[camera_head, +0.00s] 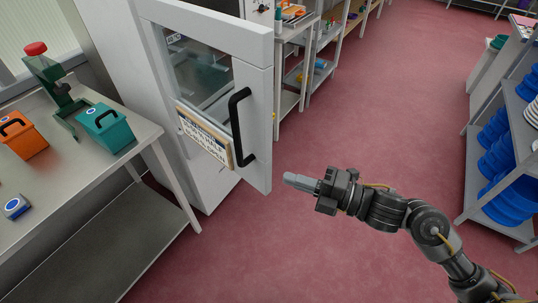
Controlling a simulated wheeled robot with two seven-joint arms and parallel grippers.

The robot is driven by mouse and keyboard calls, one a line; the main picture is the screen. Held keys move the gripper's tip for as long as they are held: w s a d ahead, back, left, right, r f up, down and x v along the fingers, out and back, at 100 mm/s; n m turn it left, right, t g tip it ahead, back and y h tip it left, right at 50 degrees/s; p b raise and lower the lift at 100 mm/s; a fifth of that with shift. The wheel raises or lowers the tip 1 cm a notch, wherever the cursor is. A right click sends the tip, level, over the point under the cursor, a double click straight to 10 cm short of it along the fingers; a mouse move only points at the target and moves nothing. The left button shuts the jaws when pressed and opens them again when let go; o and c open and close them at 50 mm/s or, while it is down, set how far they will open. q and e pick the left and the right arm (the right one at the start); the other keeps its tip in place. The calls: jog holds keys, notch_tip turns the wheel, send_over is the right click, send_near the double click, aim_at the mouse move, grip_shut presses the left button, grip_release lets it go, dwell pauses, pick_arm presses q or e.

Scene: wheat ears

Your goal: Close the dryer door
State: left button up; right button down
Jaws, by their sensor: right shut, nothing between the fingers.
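The white dryer (118,60) stands at the left of centre, beyond the steel table. Its door (258,110) has a white frame, a glass pane and a black handle (237,128), and it stands open, swung out from the body. A label plate (203,136) is on the door below the glass. My right gripper (290,179) is shut and empty, pointing left. In the picture its fingertips lie just right of the door's lower outer edge; whether they touch it I cannot tell. My left gripper is out of view.
A steel table (65,215) at left holds an orange box (22,140), a teal box (105,127) and a green press (60,95). A shelf with blue bowls (505,170) stands at right. Racks (305,75) stand behind the door. The red floor (385,100) between is clear.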

aim_at(269, 158)
jog(key=w+a+p, duration=0.2)
jog(key=w+a, duration=0.1)
jog(key=w+a+p, duration=0.2)
jog(key=w+a, duration=0.1)
jog(key=shift+w+r+p, duration=0.1)
jog(key=shift+w+p, duration=0.2)
jog(key=shift+p, duration=0.1)
jog(key=shift+w+d, duration=0.2)
jog(key=shift+d, duration=0.05)
